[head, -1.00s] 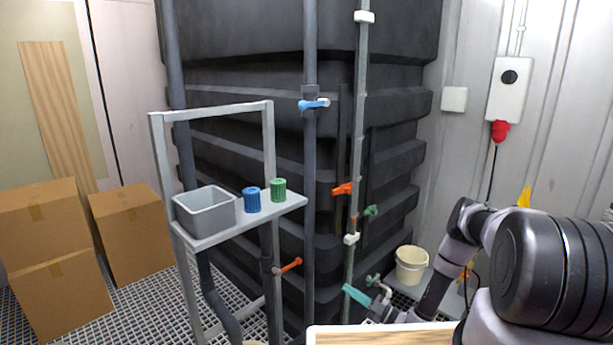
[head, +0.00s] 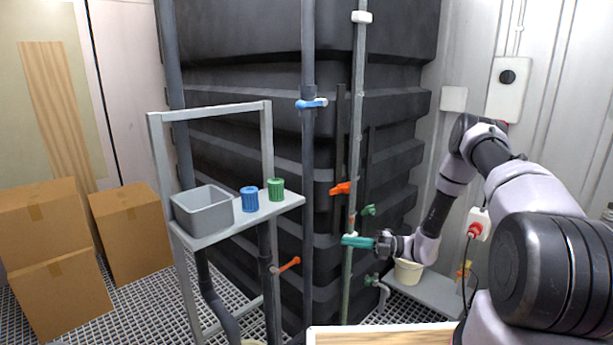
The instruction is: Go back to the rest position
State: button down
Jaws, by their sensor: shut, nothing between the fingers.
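My gripper (head: 357,241) has teal fingers and is shut with nothing between them. Whether the fingers touch the pipe, I cannot tell. An orange valve handle (head: 340,188) and a green valve handle (head: 369,210) are just above the gripper. Another green tap (head: 372,280) is below it.
A large black tank (head: 250,50) stands behind the pipes. A grey shelf frame (head: 225,236) on the left carries a grey bin (head: 203,209), a blue cap (head: 249,199) and a green cap (head: 276,190). Cardboard boxes (head: 60,295) stand left.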

jog(key=s+d+r+n+g+h, duration=0.1)
jog(key=s+r+n+h, duration=0.2)
jog(key=r+n, duration=0.45)
jog(key=s+r+n+g+h, duration=0.25)
jog(key=r+n, duration=0.25)
jog(key=r, duration=0.5)
jog(key=s+d+r+n+g+h, duration=0.1)
jog(key=s+r+n+h, duration=0.25)
jog(key=r+n, duration=0.45)
jog(key=s+d+r+n+t+h, duration=0.4)
jog(key=s+r+n, duration=0.3)
jog(key=s+r, duration=0.2)
jog(key=s+d+r+n+t+h, duration=0.4)
jog(key=s+d+r+n+t, duration=0.1)
jog(key=s+r+n+t, duration=0.1)
notch_tip(320, 180, up, 3)
jog(key=s+n, duration=0.1)
jog(key=s, duration=0.1)
jog(key=shift+s, duration=0.35)
